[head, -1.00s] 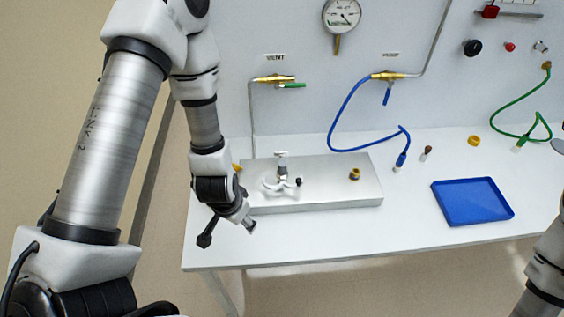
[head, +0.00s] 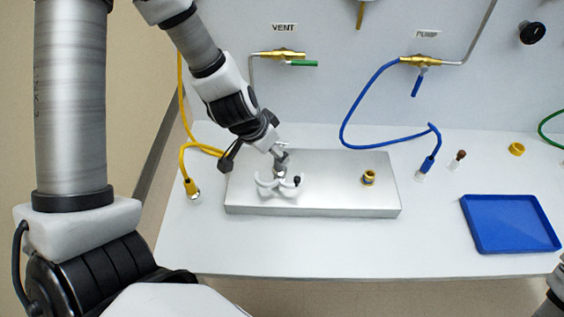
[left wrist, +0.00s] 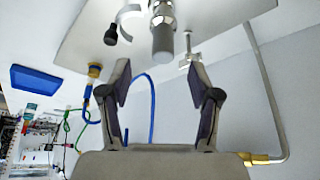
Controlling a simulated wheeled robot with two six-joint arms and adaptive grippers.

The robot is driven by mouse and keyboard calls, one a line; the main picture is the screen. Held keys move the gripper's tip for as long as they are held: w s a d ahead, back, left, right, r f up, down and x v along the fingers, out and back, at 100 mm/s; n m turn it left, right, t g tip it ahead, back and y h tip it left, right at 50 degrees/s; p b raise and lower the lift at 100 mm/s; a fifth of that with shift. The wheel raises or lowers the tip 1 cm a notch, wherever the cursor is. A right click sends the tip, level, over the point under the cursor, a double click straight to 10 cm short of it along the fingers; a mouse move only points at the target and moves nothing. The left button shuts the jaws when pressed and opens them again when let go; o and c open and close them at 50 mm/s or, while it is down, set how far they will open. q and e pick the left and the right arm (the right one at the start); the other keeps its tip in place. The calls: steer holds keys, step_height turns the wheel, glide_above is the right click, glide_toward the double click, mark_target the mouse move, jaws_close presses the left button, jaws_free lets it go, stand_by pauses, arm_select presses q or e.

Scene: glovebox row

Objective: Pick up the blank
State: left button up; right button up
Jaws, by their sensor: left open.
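A grey metal cylinder (head: 281,166) stands upright at the left of the steel block, with a white clamp (head: 270,186) and its black knob around its foot. I cannot tell for sure which part is the blank; this cylinder may be it. My left gripper (head: 277,149) is just above the cylinder's top and partly covers it. In the left wrist view my left gripper (left wrist: 160,72) is open and empty, with the cylinder (left wrist: 162,38) lined up between and slightly beyond the fingertips.
The steel block (head: 335,195) also bears a brass fitting (head: 369,177). A yellow hose (head: 187,165) lies left, a blue hose (head: 385,142) right. A blue tray (head: 510,224), a brown-topped piece (head: 460,157) and a yellow ring (head: 516,149) are further right. The table's front is clear.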

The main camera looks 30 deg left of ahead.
arm_select(q)
steer(key=b+x, duration=0.2)
steer(key=x, duration=0.4)
steer(key=shift+w+a+f, duration=0.15)
steer(key=shift+w+f, duration=0.15)
steer(key=shift+f, duration=0.05)
steer(key=shift+w+f+b, duration=0.1)
steer(key=shift+f+b, duration=0.25)
steer(key=shift+f, duration=0.05)
arm_select(e)
steer(key=f, duration=0.3)
steer(key=shift+w+f, duration=0.35)
steer(key=shift+w, duration=0.05)
arm_select(q)
steer(key=shift+w, duration=0.15)
steer(key=c, duration=1.2)
